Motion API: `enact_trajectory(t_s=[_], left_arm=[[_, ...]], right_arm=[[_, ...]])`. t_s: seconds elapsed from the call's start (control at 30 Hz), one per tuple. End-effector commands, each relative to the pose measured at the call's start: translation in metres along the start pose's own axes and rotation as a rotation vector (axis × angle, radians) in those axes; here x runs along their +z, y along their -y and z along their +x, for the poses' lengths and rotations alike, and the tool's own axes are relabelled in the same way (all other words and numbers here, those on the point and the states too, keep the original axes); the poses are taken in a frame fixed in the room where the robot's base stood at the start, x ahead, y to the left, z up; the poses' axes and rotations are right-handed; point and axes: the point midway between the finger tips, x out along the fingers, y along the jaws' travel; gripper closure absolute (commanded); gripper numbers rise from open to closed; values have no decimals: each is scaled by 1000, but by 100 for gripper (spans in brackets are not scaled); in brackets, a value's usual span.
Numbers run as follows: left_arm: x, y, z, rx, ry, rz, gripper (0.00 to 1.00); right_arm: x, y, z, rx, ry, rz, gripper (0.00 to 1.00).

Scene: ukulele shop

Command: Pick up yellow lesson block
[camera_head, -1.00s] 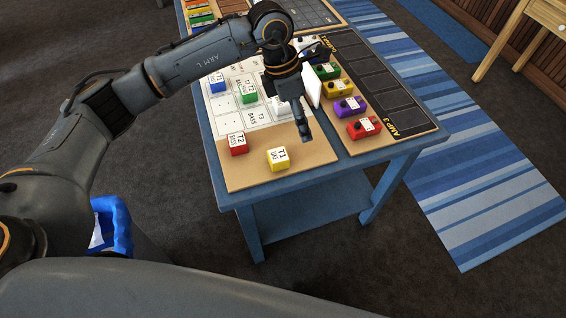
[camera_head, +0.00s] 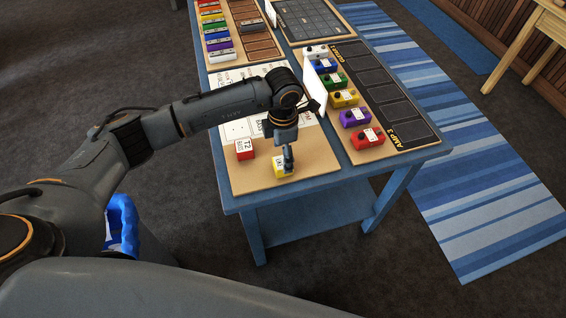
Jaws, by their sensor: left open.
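The yellow lesson block (camera_head: 281,169) sits on the bare cardboard-brown front part of the left board (camera_head: 311,163) on the blue table. My left gripper (camera_head: 287,163) points down right at the block, and its fingers hide part of the block's top and right side. The left gripper is open; whether its fingers touch the block I cannot tell. A red block (camera_head: 244,149) marked T2 sits to the left of the yellow one. My right gripper is not in view.
A white upright panel (camera_head: 314,89) stands between the boards. Several coloured pedals, including a red one (camera_head: 367,138), line the right board (camera_head: 398,117). My left arm covers much of the white card (camera_head: 221,82). Coloured bars stand in a rack at the back.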

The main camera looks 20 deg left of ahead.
Motion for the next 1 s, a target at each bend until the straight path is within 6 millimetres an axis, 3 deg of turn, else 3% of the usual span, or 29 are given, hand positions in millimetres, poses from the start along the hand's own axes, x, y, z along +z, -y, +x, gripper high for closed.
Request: enact_trajectory(t_s=[0.1,0.23,0.5,0.57,0.8,1.0], left_arm=[[-1,4,16,-5,-3,1,26],[-1,3,33,-3,-1,-1,26],[0,2,39,0,1,2,26],[0,2,39,-1,1,1,35],[0,2,38,-1,1,1,84],[0,2,38,-1,1,1,85]], right_arm=[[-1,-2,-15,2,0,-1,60],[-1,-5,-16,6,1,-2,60],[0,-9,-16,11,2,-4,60],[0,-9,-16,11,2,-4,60],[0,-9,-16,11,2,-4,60],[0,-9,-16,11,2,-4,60]])
